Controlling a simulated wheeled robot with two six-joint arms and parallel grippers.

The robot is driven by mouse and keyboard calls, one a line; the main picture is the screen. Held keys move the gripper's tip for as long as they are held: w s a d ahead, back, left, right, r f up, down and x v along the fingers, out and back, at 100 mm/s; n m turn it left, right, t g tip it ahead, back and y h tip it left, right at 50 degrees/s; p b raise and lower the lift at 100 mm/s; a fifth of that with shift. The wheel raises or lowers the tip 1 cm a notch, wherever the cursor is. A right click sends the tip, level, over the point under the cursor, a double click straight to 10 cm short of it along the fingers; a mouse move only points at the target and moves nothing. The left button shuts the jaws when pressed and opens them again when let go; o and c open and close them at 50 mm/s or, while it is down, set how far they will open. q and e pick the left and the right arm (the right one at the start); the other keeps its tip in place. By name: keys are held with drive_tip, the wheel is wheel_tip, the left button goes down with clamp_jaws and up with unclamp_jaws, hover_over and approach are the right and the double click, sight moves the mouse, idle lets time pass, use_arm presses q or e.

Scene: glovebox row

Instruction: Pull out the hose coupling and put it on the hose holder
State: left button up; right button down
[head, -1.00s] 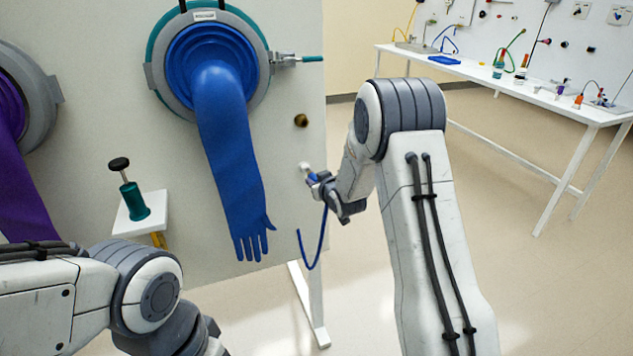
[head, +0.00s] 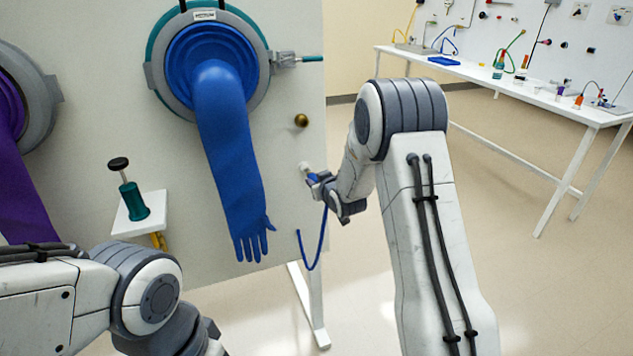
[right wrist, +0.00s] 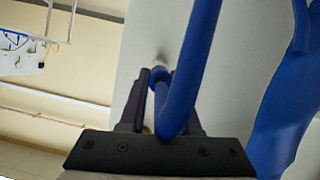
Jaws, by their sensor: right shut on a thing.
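The blue hose coupling is between the fingers of my right gripper (head: 318,179), at the right part of the grey panel. Its blue hose (head: 323,240) hangs below the gripper in a loop. In the right wrist view the hose (right wrist: 190,70) crosses in front of the fingers and hides much of the coupling. A short pale stub (head: 304,167) stands out from the panel just beyond the fingertips. I cannot tell whether the coupling touches it. A brass knob (head: 301,120) sits on the panel above. I cannot tell which fitting is the hose holder. My left gripper is out of view.
A blue glove (head: 228,150) hangs from its round port left of my right gripper. A green-bodied plunger (head: 133,203) stands on a small white shelf (head: 153,218). A purple glove is at far left. A white bench (head: 535,97) with lab items stands at the back right.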

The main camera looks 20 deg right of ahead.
sight(315, 178)
drive_tip(key=shift+w+f+b, duration=0.15)
drive_tip(key=shift+w+b, duration=0.15)
drive_tip(key=shift+w, duration=1.2)
drive_tip(key=c, duration=0.5)
unclamp_jaws()
drive_tip(key=shift+w, duration=0.1)
drive_tip(key=shift+c, duration=0.2)
drive_tip(key=v, duration=1)
drive_tip(key=shift+s+b, duration=0.25)
drive_tip(key=shift+b, duration=0.1)
